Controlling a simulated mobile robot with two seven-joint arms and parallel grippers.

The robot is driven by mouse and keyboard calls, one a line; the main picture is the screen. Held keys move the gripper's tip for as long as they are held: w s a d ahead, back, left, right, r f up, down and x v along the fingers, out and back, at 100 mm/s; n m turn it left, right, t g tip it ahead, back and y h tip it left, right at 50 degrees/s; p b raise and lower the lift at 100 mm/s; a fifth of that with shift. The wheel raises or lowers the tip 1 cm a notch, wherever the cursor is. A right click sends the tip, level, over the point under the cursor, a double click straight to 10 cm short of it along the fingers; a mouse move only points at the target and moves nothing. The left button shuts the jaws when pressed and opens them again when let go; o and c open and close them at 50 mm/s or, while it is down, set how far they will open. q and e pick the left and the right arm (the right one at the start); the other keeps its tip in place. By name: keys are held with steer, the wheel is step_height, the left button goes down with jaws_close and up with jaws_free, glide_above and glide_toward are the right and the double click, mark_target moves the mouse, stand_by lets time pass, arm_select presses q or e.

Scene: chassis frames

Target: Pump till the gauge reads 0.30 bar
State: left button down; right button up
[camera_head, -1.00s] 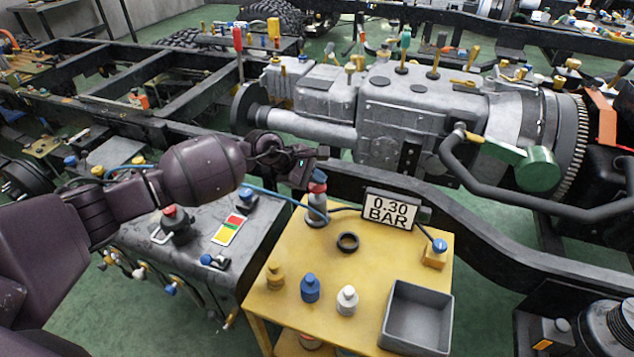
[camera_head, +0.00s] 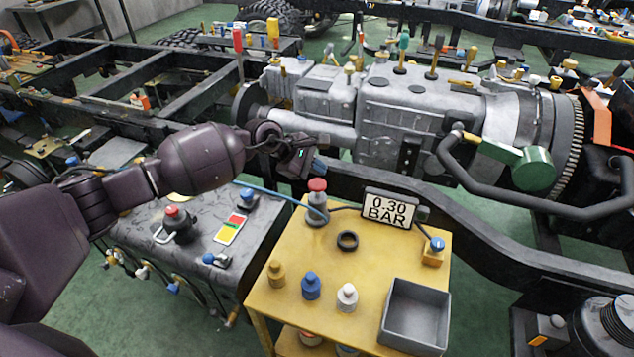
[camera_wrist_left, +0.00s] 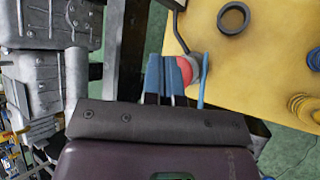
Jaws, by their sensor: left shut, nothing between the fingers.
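The hand pump (camera_head: 316,204) stands upright on the yellow table, a grey body with a red top. The gauge sign (camera_head: 389,209) beside it reads 0.30 BAR. My left gripper (camera_head: 318,166) is shut and empty, just above and behind the red top in the head view, with a visible gap. In the left wrist view its blue fingers (camera_wrist_left: 167,74) are together, and the red top (camera_wrist_left: 185,70) shows partly behind them. My right gripper is in neither view.
The yellow table (camera_head: 310,255) also carries a black ring (camera_head: 347,241), several small bottles, a grey tray (camera_head: 415,315) and a blue-knobbed valve (camera_head: 437,246). A dark cabinet (camera_head: 195,255) stands left. The grey gearbox (camera_head: 400,115) and chassis rail lie behind.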

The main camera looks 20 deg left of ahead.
mark_target(317, 185)
arm_select(q)
steer(key=shift+r+p, duration=0.55)
steer(key=shift+r, duration=1.3)
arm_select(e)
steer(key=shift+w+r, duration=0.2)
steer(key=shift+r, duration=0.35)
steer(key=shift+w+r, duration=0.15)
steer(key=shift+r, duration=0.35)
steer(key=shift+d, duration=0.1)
